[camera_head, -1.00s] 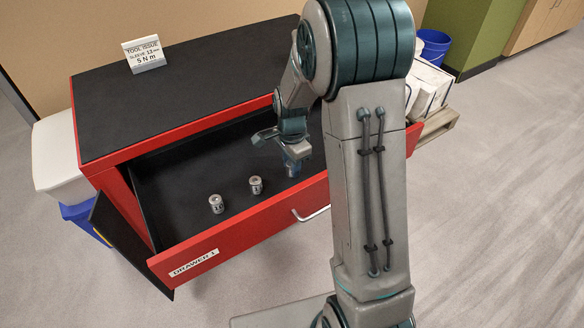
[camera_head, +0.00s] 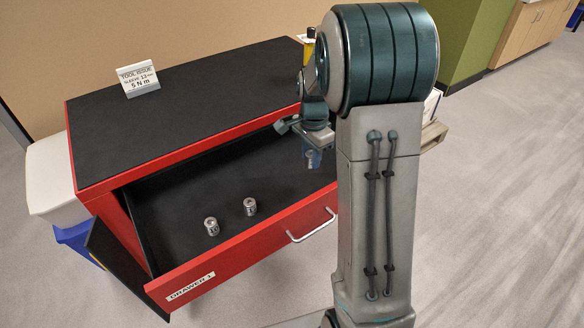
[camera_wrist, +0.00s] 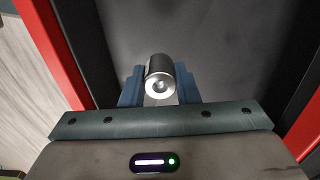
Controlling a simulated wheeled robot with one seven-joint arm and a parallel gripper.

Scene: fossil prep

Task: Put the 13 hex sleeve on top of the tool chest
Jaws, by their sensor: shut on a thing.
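My gripper (camera_head: 313,158) is above the right part of the open drawer in the head view. In the wrist view its blue fingers are shut on a metal hex sleeve (camera_wrist: 159,76), a short cylinder with a bright end face and a hole. I cannot read a size on it. Two other small metal sleeves stand upright in the drawer, a left one (camera_head: 211,226) and a right one (camera_head: 250,206); their markings are too small to read. The red tool chest has a flat black top (camera_head: 190,105), which stands behind and above the drawer.
A small sign (camera_head: 138,79) reading "TOOL ISSUE" stands at the back left of the chest top. The rest of the visible top is bare. The red drawer (camera_head: 240,262), labelled "DRAWER 1", is pulled out. A white bin (camera_head: 48,180) stands left of the chest.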

